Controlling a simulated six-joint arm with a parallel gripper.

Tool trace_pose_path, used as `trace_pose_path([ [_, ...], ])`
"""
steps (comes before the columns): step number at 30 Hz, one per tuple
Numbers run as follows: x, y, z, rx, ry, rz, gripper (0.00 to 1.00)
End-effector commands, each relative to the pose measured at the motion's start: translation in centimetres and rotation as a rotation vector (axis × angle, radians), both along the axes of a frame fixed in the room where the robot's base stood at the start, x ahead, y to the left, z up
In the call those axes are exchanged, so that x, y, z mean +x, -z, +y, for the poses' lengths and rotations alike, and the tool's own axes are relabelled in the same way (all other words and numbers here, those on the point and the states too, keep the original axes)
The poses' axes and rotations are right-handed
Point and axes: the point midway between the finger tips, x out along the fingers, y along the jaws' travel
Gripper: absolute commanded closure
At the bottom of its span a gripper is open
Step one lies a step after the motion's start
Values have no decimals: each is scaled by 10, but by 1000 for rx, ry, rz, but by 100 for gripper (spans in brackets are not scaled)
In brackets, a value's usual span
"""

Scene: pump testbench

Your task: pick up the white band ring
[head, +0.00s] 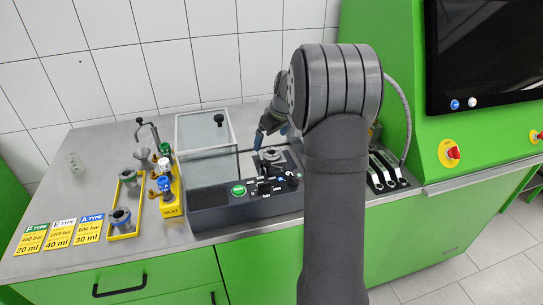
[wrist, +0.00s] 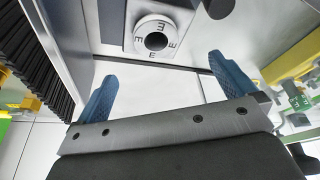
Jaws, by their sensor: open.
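The white band ring (wrist: 138,36) shows in the wrist view as a white face with several letters E around a dark central hole. It sits on a square grey plate, just beyond my fingertips and between their lines. My gripper (wrist: 163,88) is open, with two blue fingers spread apart and nothing between them. In the head view, my gripper (head: 271,130) is above and close to a round grey part (head: 272,154) on the bench unit, which seems to be the ring. Its white band is not clear there.
The bench unit has a glass-walled box (head: 207,150) left of my gripper. Lever switches (head: 385,168) are at the right.

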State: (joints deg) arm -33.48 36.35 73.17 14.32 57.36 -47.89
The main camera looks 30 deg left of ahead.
Motion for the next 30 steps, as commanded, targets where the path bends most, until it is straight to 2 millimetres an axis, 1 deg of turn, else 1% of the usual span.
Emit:
trace_pose_path([
  [3,0,-9,0,0,-1,0,0],
  [6,0,-12,0,1,0,0,0],
  [13,0,-13,0,0,0,0,0],
  [14,0,-13,0,0,0,0,2],
  [15,0,-13,0,0,0,0,10],
  [17,0,-13,0,0,0,0,22],
  [18,0,-13,0,0,0,0,24],
  [26,-1,-14,0,0,6,-1,24],
  [29,-7,-22,-4,0,52,-9,24],
  [30,-11,-28,-7,1,89,-18,24],
])
